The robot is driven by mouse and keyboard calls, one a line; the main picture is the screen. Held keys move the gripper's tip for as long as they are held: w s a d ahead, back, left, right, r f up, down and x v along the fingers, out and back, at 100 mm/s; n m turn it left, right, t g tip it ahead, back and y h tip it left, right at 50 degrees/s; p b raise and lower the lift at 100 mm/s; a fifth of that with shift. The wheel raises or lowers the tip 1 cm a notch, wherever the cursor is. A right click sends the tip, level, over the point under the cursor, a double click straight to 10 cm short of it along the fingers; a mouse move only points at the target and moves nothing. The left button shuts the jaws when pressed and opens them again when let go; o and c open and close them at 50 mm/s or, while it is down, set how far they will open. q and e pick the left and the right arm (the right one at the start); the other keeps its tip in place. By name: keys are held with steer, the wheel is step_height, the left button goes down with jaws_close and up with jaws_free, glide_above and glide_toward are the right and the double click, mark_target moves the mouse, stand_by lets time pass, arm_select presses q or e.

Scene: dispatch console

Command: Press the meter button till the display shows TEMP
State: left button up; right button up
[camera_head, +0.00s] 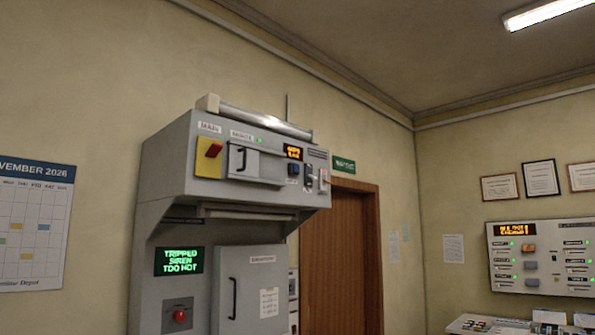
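A small orange display (293,152) is on the upper front of the grey console (165,165). Its two short lines are too small to read surely; the upper may be AMPS. A dark blue button (293,170) sits just below it. No label on the button is readable, so I cannot confirm it is the meter button. Neither of my grippers is in view.
A yellow-and-red MAIN switch (208,158) and small switches (309,177) flank the display. Another panel (543,257) with an orange display hangs at right. A brown door (342,265) stands behind.

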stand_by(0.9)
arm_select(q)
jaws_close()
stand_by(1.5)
